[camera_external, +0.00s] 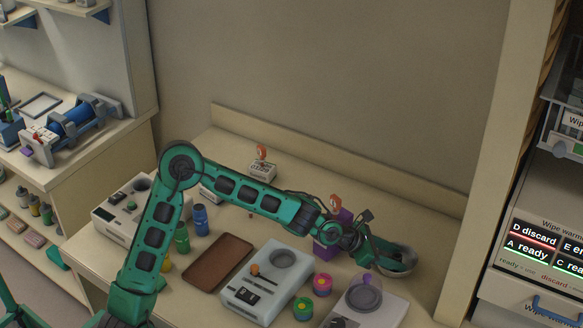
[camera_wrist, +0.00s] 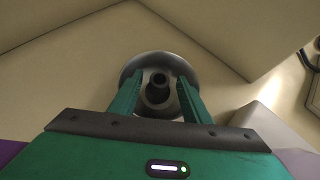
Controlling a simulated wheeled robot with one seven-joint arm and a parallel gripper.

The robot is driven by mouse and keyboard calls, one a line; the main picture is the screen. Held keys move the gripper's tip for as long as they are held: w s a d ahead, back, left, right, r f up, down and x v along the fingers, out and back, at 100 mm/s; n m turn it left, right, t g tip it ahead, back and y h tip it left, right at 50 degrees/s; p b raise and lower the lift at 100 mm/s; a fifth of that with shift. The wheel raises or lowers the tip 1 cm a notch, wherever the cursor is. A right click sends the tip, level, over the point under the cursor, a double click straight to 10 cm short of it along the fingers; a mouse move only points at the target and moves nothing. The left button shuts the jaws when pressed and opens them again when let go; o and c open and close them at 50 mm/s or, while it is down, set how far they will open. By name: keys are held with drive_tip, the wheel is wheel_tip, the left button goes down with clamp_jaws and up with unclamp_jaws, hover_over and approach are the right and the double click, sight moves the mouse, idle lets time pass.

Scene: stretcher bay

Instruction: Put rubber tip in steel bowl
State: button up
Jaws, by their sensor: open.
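The steel bowl (camera_wrist: 160,59) stands on the counter near the back wall; in the external view its rim (camera_external: 411,263) shows past my gripper. The dark rubber tip (camera_wrist: 158,92) appears inside the bowl in the wrist view, between my fingers. My gripper (camera_wrist: 161,82) is open, with its two green fingers reaching over the bowl on either side of the tip. In the external view my gripper (camera_external: 390,256) covers much of the bowl, and the tip is hidden there. I cannot tell whether a finger touches the tip.
A purple box (camera_external: 327,248) stands close to my wrist. Pale devices with round pans (camera_external: 268,290) (camera_external: 352,310) and pink and green jars (camera_external: 323,284) (camera_external: 303,308) are in front. A brown tray (camera_external: 217,263) lies left. The back wall is close behind the bowl.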

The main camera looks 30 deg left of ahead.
drive_tip(key=v, duration=1.2)
idle(0.5)
